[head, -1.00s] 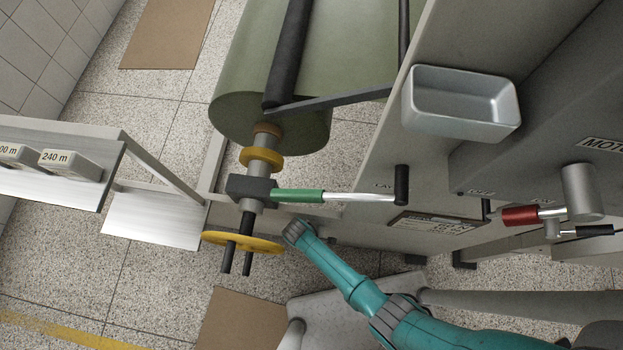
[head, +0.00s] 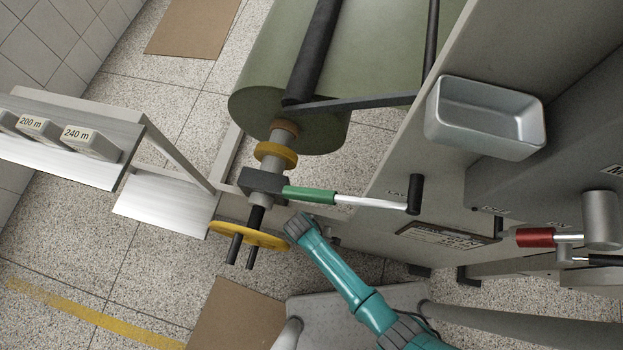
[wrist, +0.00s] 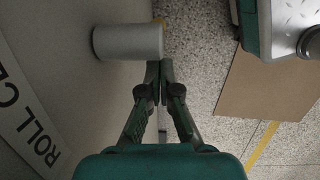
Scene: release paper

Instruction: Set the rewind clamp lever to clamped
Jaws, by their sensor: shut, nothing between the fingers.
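A lever with a green grip (head: 310,194) and a bright metal rod lies roughly level in the head view, between a dark block on the roll shaft and a black upright piece on the machine side. I cannot read a label that names it. The teal end of my arm is just below the green grip in the head view; my fingers are hidden there. In the wrist view my gripper (wrist: 159,74) is shut and empty. Its fingertips are close to the right end of a grey cylinder (wrist: 127,42); whether they touch it I cannot tell.
A yellow handwheel (head: 249,236) with dark pegs is left of my arm. A second lever with a red grip (head: 535,237) and an empty metal tray (head: 487,117) are at the right. A sign (wrist: 27,112) reading "ROLL C" is partly in the wrist view. A green roll is above.

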